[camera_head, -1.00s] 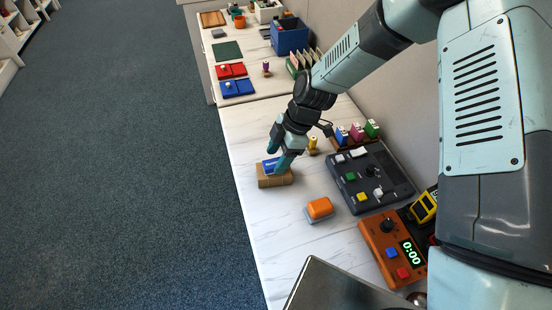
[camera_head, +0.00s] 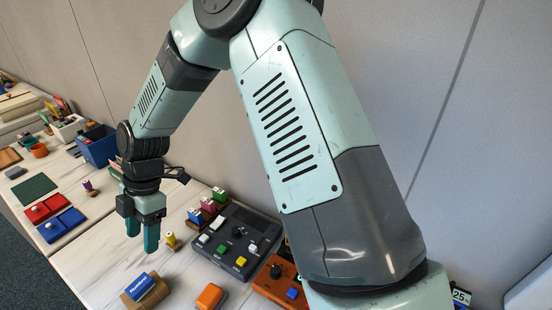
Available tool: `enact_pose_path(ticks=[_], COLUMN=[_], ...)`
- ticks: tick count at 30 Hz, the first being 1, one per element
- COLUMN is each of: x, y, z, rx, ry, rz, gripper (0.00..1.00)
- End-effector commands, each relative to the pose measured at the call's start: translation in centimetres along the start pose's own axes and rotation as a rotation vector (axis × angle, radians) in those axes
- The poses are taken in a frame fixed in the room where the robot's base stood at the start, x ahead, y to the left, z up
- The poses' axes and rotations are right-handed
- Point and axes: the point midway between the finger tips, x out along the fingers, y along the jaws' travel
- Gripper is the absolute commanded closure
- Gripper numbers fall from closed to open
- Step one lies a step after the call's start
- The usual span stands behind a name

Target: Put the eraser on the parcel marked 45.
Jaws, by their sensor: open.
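The eraser (camera_head: 139,286), blue with a white band and lettering, lies on top of a brown parcel (camera_head: 158,294) near the bottom of the view. The number on this parcel cannot be read here. My gripper (camera_head: 142,243) is open and empty. Its two teal fingers point down, above and apart from the eraser and the parcel.
An orange block (camera_head: 210,296) is right of the parcel. A dark control panel (camera_head: 236,240) and an orange device (camera_head: 276,285) stand farther right. A small yellow figure (camera_head: 171,241) is near my fingers. Red (camera_head: 45,208) and blue (camera_head: 61,225) trays lie left.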

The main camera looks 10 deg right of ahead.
Motion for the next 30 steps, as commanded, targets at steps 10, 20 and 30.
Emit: enact_pose_path(ticks=[10,20,30], x=[-15.0,-26.1,-28.4], y=[-7.8,-20.6,-30.5], z=[3.8,3.2,0.9], rx=[0.647,1.423,1.989], ry=[-0.28,-0.282,0.005], rz=[0.204,0.604,0.913], gripper=[0.4,0.4,0.4])
